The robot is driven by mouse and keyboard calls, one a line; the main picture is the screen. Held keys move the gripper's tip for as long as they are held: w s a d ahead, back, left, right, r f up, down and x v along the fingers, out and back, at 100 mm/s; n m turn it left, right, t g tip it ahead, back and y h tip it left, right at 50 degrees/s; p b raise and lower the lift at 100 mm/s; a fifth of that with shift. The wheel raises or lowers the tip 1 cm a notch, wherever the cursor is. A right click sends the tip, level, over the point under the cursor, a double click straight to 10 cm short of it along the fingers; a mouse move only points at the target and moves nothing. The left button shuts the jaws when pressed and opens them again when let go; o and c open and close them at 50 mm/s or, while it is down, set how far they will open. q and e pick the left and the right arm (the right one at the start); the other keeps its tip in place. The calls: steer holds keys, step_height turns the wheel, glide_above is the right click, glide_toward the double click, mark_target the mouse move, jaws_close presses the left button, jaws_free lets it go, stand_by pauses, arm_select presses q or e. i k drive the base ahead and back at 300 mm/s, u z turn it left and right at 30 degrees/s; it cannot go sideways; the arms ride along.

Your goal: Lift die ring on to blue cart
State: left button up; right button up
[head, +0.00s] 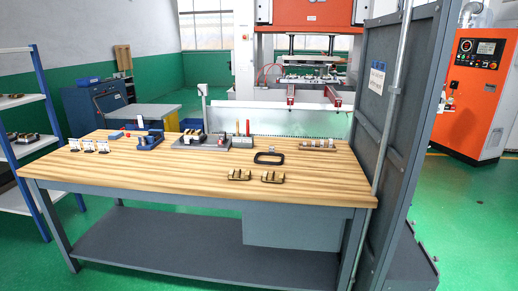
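A dark ring-shaped frame (269,158), which looks like the die ring, lies flat on the wooden tabletop right of the middle. Its opening shows the wood. A dark blue cabinet-like unit (95,104) stands on the floor behind the table at the left. A low grey-topped unit (143,112) with yellow and blue parts stands beside it. I cannot tell for certain which of these is the blue cart. Neither of my grippers shows in the head view.
The workbench (150,178) holds brass-coloured blocks (239,175), a rack of parts (317,145), a grey fixture (200,142) and small labelled stands (89,146). A tall grey panel (400,130) closes off the right side. A shelf (25,150) stands at the left. Green floor is open at front left.

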mark_target(270, 155)
steer(key=i, duration=1.85)
